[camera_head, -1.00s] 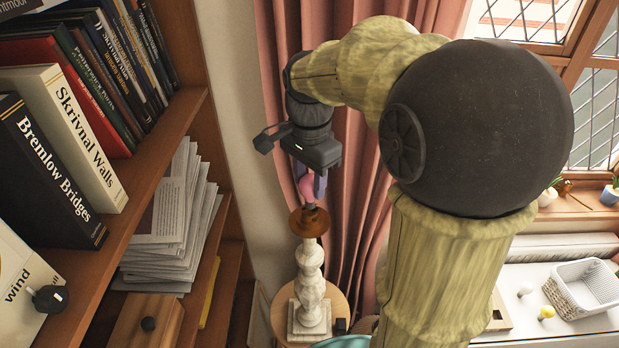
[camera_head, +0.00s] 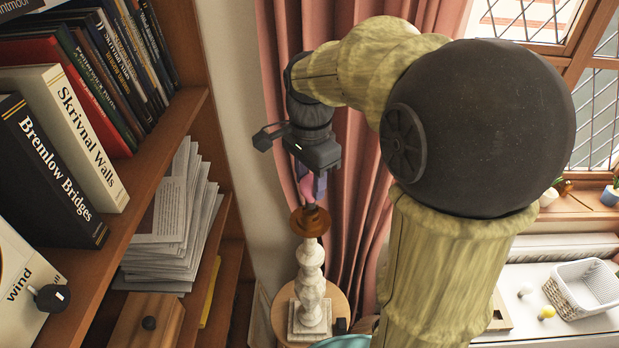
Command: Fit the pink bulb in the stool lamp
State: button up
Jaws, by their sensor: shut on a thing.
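The stool lamp (camera_head: 311,280) has a pale marble column on a square foot and a brown socket cup (camera_head: 309,221) on top. It stands upright on a small round wooden stool (camera_head: 341,306). My gripper (camera_head: 311,188) points down right above the socket and is shut on the pink bulb (camera_head: 309,186). The bulb's lower end is at the socket's top. I cannot tell whether it is seated in it or only touching. Part of the bulb is hidden by the fingers.
A bookshelf (camera_head: 160,145) with books and stacked papers stands close on the left. A pink curtain (camera_head: 350,240) hangs right behind the lamp. At the right, a white surface holds a white basket (camera_head: 583,288), a white bulb (camera_head: 525,291) and a yellow bulb (camera_head: 546,312).

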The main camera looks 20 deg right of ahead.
jog(key=shift+f+b, duration=0.85)
jog(key=shift+f, duration=0.55)
dwell(0.9)
jog(key=shift+r, duration=0.1)
jog(key=shift+m, duration=0.8)
jog(key=shift+p, duration=0.3)
jog(key=shift+m, duration=0.8)
jog(key=shift+m+p, duration=0.3)
jog(key=shift+m, duration=0.5)
